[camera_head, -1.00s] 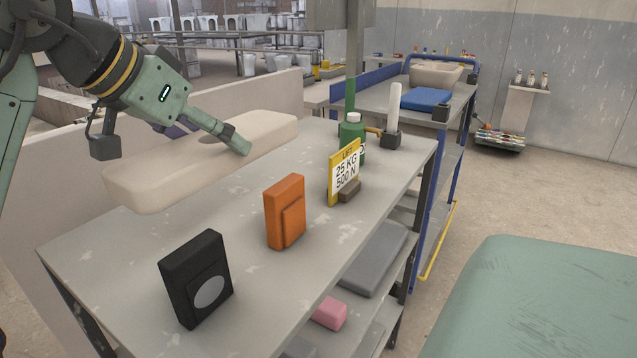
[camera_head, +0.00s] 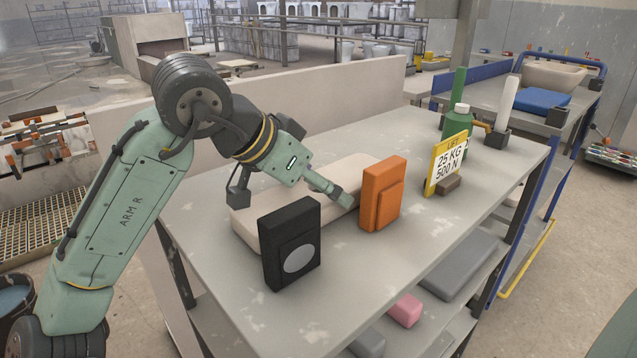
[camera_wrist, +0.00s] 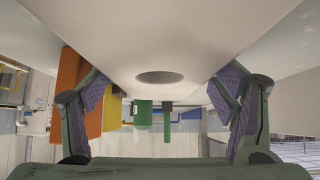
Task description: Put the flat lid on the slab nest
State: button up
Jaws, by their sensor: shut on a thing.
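A long, thick, cream slab with rounded ends (camera_head: 338,168) is at the table's back left, partly hidden behind two upright blocks. I take it to be the flat lid. My gripper (camera_head: 344,199) is shut on it at its right part. In the wrist view the pale slab (camera_wrist: 110,35) fills the upper middle, with a dark oval hole in it, between my gripper's purple-padded fingers (camera_wrist: 162,92). I cannot tell whether it touches the table. I cannot make out which thing is the slab nest.
On the grey table (camera_head: 410,240), a black block (camera_head: 292,218) and an orange block (camera_head: 382,195) stand close in front of the slab. A yellow sign (camera_head: 447,162) and green bottle (camera_head: 459,119) stand farther right. A beige wall (camera_head: 340,95) runs along the back.

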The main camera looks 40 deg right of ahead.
jog(key=o, duration=1.9)
jog(key=shift+a+r, duration=0.2)
jog(key=shift+r, duration=0.1)
jog(key=v, duration=1.1)
jog(key=shift+a+r, duration=0.1)
jog(key=shift+r, duration=0.05)
